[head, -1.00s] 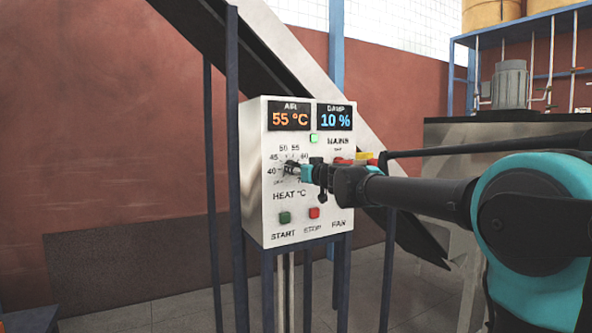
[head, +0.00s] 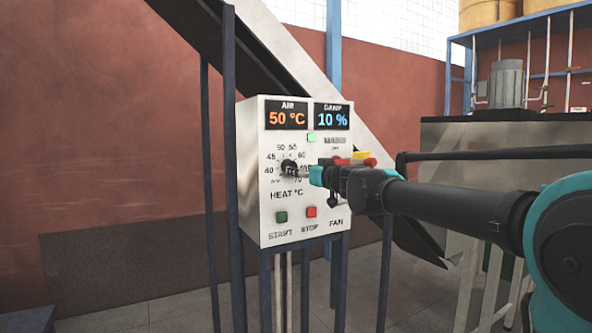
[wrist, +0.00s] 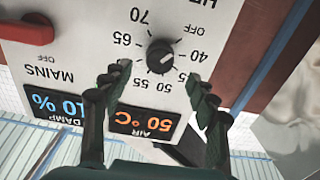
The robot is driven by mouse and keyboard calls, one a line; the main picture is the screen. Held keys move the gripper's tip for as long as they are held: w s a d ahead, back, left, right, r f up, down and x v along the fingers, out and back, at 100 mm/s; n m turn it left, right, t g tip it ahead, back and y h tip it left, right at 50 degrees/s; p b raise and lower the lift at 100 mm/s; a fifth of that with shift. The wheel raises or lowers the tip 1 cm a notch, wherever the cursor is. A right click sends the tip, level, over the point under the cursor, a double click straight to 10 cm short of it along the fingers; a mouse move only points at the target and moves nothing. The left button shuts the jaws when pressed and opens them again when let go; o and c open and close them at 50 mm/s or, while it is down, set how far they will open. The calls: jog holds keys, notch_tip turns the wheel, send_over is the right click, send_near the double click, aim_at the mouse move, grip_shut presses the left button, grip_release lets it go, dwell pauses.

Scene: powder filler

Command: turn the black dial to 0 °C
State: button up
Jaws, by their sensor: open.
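The black dial (head: 289,169) is on the front of the white control box, above the words HEAT °C. It also shows in the wrist view (wrist: 160,56), upside down, in a ring of printed marks. The readable marks include OFF and numbers from 40 to 70; I see no 0. The orange AIR display (head: 287,116) reads 50 °C. My gripper (head: 315,175) is just right of the dial in the head view, apart from it. In the wrist view its two fingers (wrist: 158,80) are spread and empty, with the dial showing in the gap beyond them.
A blue DAMP display (head: 332,117) reads 10 %. A red switch (wrist: 27,30) marked MAINS lies beside the dial. Green START (head: 281,216) and red STOP (head: 311,212) buttons sit below. Dark posts and a sloping chute (head: 300,90) stand around the box.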

jog(key=v, duration=0.5)
jog(key=shift+s+d, duration=0.25)
jog(key=shift+s, duration=0.05)
jog(key=s+d+f+g+h, duration=0.1)
jog(key=s+d+f+g, duration=0.15)
jog(key=f, duration=0.65)
jog(key=s+d+f+g, duration=0.15)
jog(key=s+f, duration=0.25)
jog(key=f, duration=0.6)
jog(key=s+d+f+g+h, duration=0.15)
jog(key=s+f, duration=0.25)
jog(key=f, duration=0.5)
jog(key=s+d+f+m+g+h, duration=0.2)
jog(key=s+d+f+m+h, duration=0.1)
jog(key=s+d+f, duration=0.5)
jog(key=s+d+f+m+g+h, duration=0.3)
jog(key=s+d+f, duration=0.5)
jog(key=f, duration=0.6)
jog(key=shift+s+d+f+m+h, duration=0.2)
jog(key=shift+s+m+h, duration=0.35)
jog(key=shift+h, duration=0.2)
